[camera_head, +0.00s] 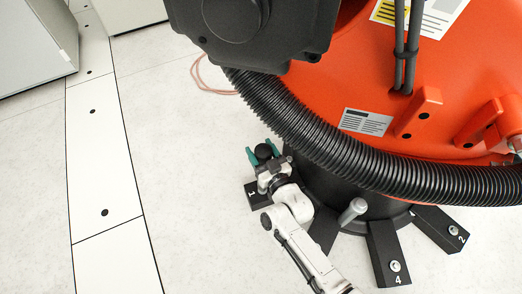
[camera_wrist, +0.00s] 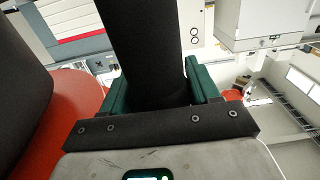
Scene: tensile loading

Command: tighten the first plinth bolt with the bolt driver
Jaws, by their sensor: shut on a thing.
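My gripper (camera_head: 265,156) is left of the orange machine's black base, above the plinth foot marked 1 (camera_head: 252,195). Its green fingers are shut on the bolt driver (camera_head: 263,151), whose round black end shows between them. In the wrist view my gripper (camera_wrist: 160,88) holds the driver's thick black body (camera_wrist: 150,45), which runs up out of the picture. Foot 1's bolt and the driver's lower end are hidden, so I cannot tell whether they touch. Foot 4 (camera_head: 385,248) and foot 2 (camera_head: 438,222) each show a silver bolt.
The large orange machine (camera_head: 340,90) fills the upper right. A thick black ribbed hose (camera_head: 320,152) curves close to my gripper's right. A grey cylinder (camera_head: 353,210) sticks up beside the base. The pale floor (camera_head: 190,200) to the left is clear; a thin pink cable (camera_head: 205,87) lies behind.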

